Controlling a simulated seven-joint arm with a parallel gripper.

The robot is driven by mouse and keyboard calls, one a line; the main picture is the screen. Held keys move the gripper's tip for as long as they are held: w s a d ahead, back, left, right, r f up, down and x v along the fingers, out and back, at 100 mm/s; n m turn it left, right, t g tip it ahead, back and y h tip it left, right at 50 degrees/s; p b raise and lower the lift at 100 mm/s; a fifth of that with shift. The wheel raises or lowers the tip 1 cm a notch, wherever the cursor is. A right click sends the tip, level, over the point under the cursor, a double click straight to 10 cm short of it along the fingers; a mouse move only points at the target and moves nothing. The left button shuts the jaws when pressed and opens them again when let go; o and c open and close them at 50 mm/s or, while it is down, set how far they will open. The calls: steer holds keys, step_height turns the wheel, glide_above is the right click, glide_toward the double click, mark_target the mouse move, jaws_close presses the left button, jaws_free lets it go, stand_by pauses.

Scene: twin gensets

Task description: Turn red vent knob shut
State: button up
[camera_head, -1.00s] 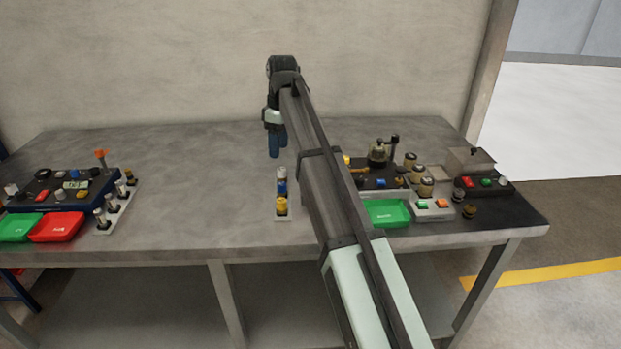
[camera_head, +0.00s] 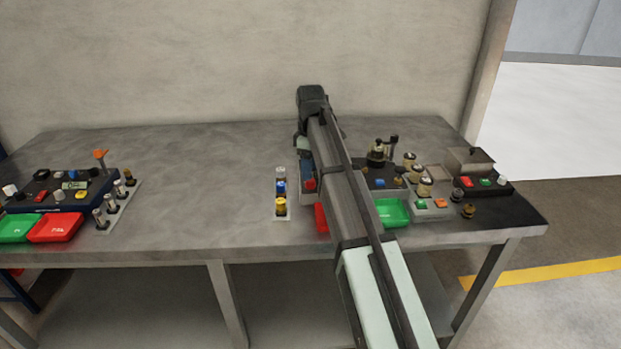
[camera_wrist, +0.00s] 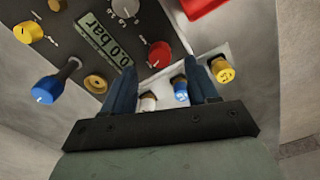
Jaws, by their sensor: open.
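The red knob (camera_wrist: 160,54) sits on a dark panel in the wrist view, beside a display (camera_wrist: 107,38) reading 0.0 bar. My gripper (camera_wrist: 160,69) is open, its two blue fingers apart, with the red knob appearing between and just beyond their tips. No contact with the knob is visible. In the head view my arm covers much of this panel. A small red patch (camera_head: 310,184) shows below my fingers there; I cannot tell for sure that it is the same knob.
A light strip with white, blue and yellow caps (camera_head: 281,204) stands left of the arm. The wrist view also shows a blue knob (camera_wrist: 45,90), a yellow knob (camera_wrist: 28,32) and a red tray (camera_wrist: 200,7). A green tray (camera_head: 391,212) lies right of the arm.

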mark_target(310, 183)
steer(key=shift+f, duration=2.2)
steer(key=c, duration=1)
